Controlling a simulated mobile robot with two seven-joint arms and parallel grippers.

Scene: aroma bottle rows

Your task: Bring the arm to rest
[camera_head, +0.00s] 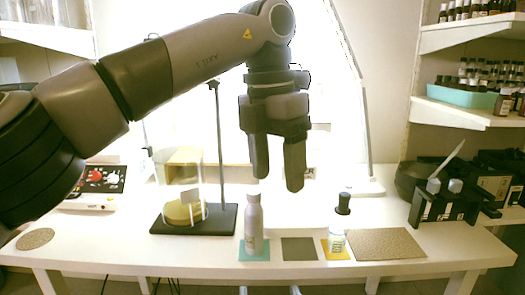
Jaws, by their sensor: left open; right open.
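My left arm comes in from the left, and its gripper (277,183) hangs down, open and empty. Its fingertips are above the table, higher in the picture than the white bottle (254,226). The bottle stands upright on a teal mat (245,255), apart from the gripper. My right gripper cannot be made out in this view.
A black stand (222,221) with a metal rod and a yellowish disc is left of the bottles. A speckled mat (386,244) lies right of them. A black rack (441,208) stands at the right end. Shelves (465,108) hold bottles. The table's front strip is clear.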

